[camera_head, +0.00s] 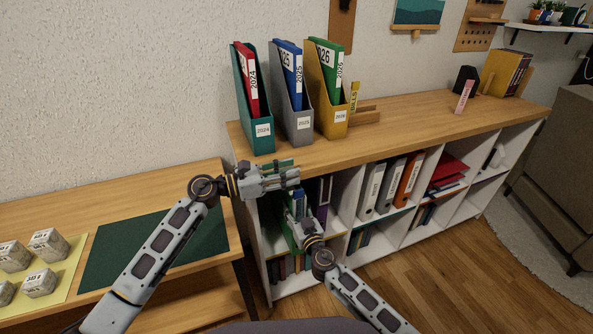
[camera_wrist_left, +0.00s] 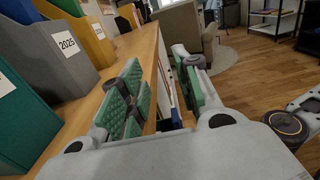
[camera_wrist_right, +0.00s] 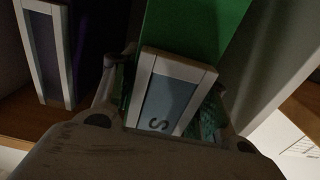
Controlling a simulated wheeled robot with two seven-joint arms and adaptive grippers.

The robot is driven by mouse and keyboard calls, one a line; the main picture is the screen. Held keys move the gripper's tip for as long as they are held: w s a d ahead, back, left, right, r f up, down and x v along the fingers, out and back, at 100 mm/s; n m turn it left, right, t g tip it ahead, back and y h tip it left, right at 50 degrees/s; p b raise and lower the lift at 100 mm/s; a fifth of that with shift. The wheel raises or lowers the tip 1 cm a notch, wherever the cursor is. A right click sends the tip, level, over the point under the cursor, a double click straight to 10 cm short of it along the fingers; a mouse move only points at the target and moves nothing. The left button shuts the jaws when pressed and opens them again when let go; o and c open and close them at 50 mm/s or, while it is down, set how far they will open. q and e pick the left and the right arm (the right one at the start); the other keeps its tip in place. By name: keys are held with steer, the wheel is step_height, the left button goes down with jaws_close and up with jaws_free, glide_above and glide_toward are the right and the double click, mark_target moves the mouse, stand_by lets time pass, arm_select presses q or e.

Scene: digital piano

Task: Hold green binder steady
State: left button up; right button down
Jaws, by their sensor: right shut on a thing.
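The green binder (camera_wrist_right: 195,28) stands in the left upper compartment of the white shelf, with a framed label on its spine. My right gripper (camera_head: 297,205) is inside that compartment, shut on the binder, with green pads on both sides of the spine in the right wrist view. Part of the binder is hidden by my right gripper and arm in the head view. My left gripper (camera_head: 296,173) is at the front edge of the wooden shelf top, above the right one. Its fingers are apart in the left wrist view (camera_wrist_left: 162,95), and nothing is between them.
Teal (camera_head: 262,138), grey (camera_head: 304,125) and yellow (camera_head: 333,118) file holders stand on the shelf top above. A purple binder (camera_head: 324,192) stands right of the green one. A low table (camera_head: 217,180) with a dark green mat (camera_head: 125,250) is at left.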

arm_select(q)
steer(key=v, duration=0.8)
steer(key=shift+a, duration=0.3)
arm_select(e)
steer(key=shift+a, duration=0.1)
stand_by(0.4)
steer(key=c, duration=0.7)
jaws_free()
arm_select(q)
steer(key=shift+d, duration=0.1)
arm_select(e)
steer(key=shift+s, duration=0.1)
